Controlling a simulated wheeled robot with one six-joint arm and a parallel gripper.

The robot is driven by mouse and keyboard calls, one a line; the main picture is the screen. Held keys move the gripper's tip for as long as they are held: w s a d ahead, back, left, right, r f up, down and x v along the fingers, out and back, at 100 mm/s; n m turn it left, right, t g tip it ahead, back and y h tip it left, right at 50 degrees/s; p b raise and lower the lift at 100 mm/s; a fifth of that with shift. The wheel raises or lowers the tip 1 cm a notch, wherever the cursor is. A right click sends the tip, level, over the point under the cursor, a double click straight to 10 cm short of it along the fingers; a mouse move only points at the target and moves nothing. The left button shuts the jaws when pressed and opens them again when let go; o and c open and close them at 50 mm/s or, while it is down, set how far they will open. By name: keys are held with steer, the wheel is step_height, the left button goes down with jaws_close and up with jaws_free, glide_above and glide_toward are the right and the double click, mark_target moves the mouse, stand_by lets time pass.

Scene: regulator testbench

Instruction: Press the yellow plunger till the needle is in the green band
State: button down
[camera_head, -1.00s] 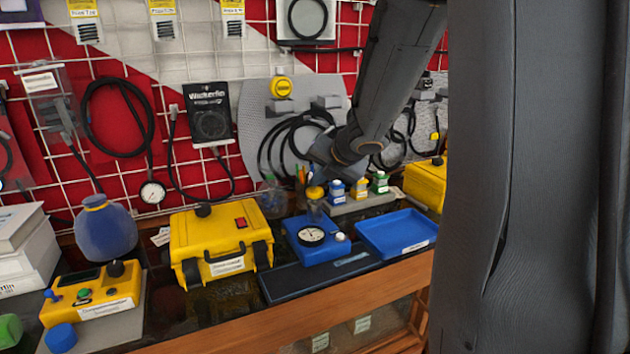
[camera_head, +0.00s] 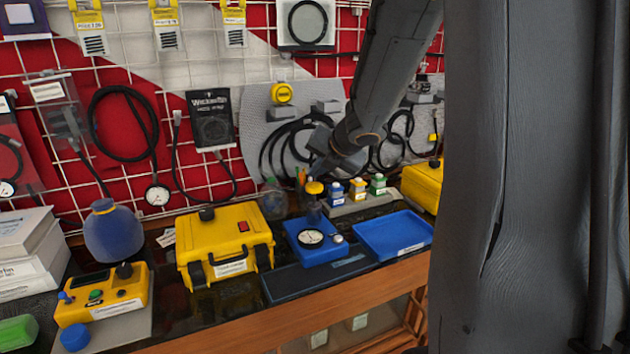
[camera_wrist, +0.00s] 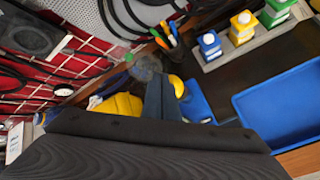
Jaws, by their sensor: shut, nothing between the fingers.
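The yellow plunger (camera_head: 314,187) tops a clear upright cylinder on the blue regulator block (camera_head: 322,256). A round white gauge (camera_head: 311,238) sits on the front of the block; its needle and green band are too small to read. My gripper (camera_head: 320,172) is shut and empty, pointing down close by the plunger's top; I cannot tell whether they touch. In the wrist view, the shut fingers (camera_wrist: 160,100) stand just left of the yellow plunger (camera_wrist: 177,86) and partly cover it. The gauge is hidden there.
A blue tray (camera_head: 393,246) lies right of the block. Small blue, yellow and green bottles (camera_head: 357,188) stand behind it on a grey rack. A yellow case (camera_head: 225,245) stands to the left. Hoses hang on the grid wall behind.

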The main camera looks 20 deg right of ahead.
mark_target(316, 186)
stand_by(0.3)
step_height(316, 186, up, 5)
steer(key=p, duration=0.5)
stand_by(2.8)
step_height(316, 186, up, 4)
steer(key=m+y+p, duration=0.1)
steer(key=m+p, duration=0.7)
steer(key=m, duration=0.8)
steer(key=shift+d+f+m, duration=0.1)
steer(key=shift+m, duration=0.3)
steer(key=shift+f, duration=0.15)
